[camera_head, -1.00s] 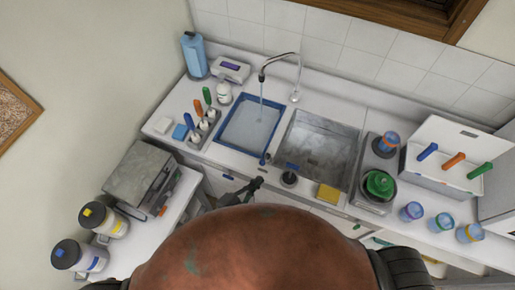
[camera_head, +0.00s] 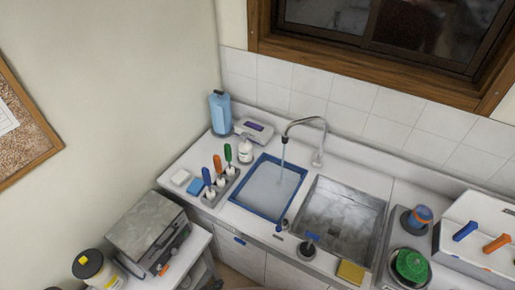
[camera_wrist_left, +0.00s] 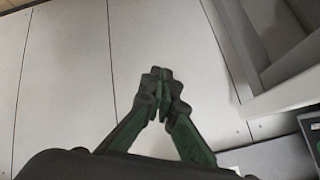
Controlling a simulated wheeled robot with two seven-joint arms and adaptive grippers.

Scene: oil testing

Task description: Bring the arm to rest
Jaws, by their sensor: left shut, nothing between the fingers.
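My left gripper (camera_wrist_left: 162,95) is shut in the left wrist view, its green and dark fingertips meeting with nothing between them. Pale cabinet-like panels (camera_wrist_left: 70,70) lie beyond the fingers. In the head view only a small dark part of this gripper (camera_head: 212,284) shows at the bottom edge, in front of the counter and beside the side table. The rest of the left arm is out of the head view. My right gripper is in neither view.
The counter holds a blue-rimmed basin (camera_head: 268,187) under a running tap (camera_head: 308,122), a metal sink (camera_head: 340,218), a rack of colored-handled tools (camera_head: 220,187) and a yellow sponge (camera_head: 350,272). A grey box-shaped device (camera_head: 146,225) stands on the side table at left.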

